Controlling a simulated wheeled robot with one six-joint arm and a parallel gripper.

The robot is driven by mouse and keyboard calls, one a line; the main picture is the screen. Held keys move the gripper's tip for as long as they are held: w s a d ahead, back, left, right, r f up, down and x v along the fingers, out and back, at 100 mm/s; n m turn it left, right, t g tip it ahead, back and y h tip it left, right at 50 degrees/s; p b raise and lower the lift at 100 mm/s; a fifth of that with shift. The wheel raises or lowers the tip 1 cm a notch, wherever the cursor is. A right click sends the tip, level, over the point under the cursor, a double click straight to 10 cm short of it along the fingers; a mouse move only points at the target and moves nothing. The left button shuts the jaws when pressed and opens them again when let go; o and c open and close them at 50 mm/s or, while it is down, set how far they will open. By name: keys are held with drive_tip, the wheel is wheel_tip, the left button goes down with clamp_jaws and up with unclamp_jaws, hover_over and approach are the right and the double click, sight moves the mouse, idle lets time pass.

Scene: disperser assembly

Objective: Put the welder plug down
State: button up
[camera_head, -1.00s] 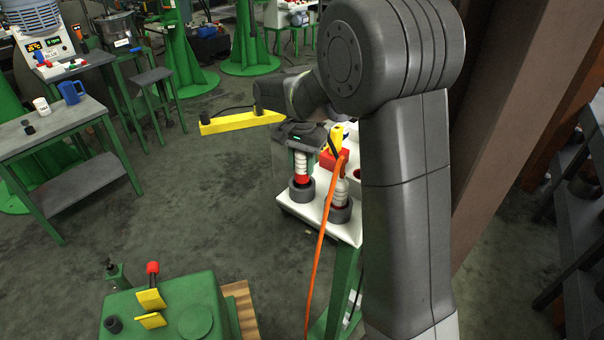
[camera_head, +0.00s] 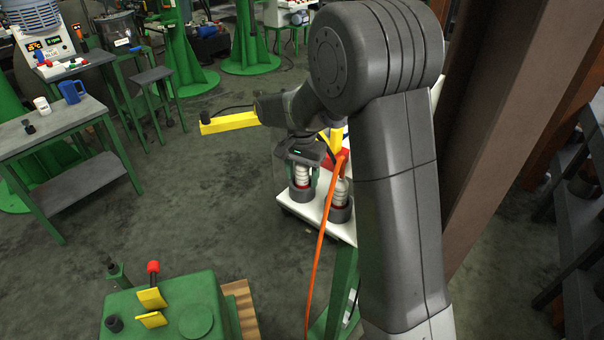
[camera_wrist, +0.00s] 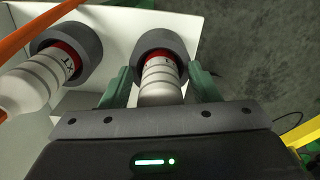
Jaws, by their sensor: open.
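The welder plug (camera_head: 301,173), a white ribbed piece with a red band, stands upright in a dark grey ring (camera_head: 300,193) on the white top of a stand. In the wrist view the plug (camera_wrist: 160,88) is at the centre, with its red end inside the ring (camera_wrist: 150,42). My gripper (camera_head: 303,172) is above the plug, pointing down. In the wrist view my gripper (camera_wrist: 162,80) is open, its green fingers on both sides of the plug with gaps between. The plug's lowest part is hidden in the ring.
A second, similar plug (camera_head: 340,191) stands in its own ring just right, with an orange cable (camera_head: 322,235) running past it. A red and yellow object (camera_head: 338,143) is behind. A yellow arm (camera_head: 229,122) lies left of my wrist.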

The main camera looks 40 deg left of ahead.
drive_tip(key=shift+r, duration=0.1)
wheel_tip(320, 180, up, 12)
drive_tip(key=shift+r+b, duration=0.1)
drive_tip(key=shift+b, duration=0.3)
